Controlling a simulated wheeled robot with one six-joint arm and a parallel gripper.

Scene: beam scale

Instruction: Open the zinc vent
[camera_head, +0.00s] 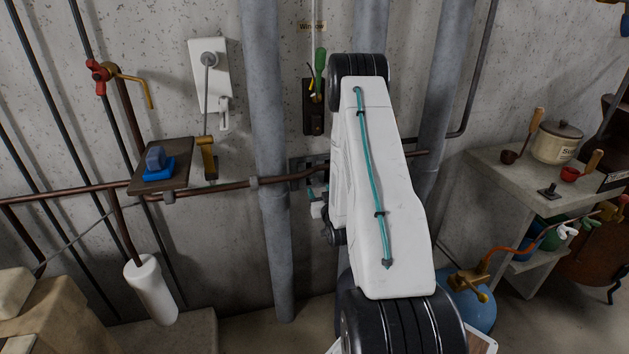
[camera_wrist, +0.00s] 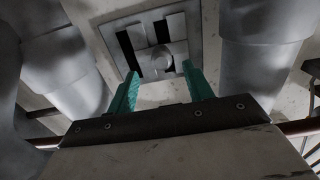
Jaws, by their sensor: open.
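The zinc vent (camera_wrist: 178,22) shows in the wrist view as a grey square plate with dark slots and a round knob (camera_wrist: 162,60) at its middle. Some of the slots are open and black. My gripper (camera_wrist: 160,70) is open, with its two teal fingers below and to either side of the knob. Nothing is held between them; I cannot tell whether a fingertip touches the plate. In the head view the vent (camera_head: 299,166) is mostly hidden behind my arm, and my gripper (camera_head: 317,194) shows only in part beside it.
Thick grey pipes (camera_head: 268,130) flank the vent, and a thin brown pipe (camera_head: 225,187) crosses the wall there. Left are a small shelf (camera_head: 183,181) with a blue object and a white lever box (camera_head: 211,80). Right are a concrete bench (camera_head: 500,180) and a blue tank (camera_head: 478,312).

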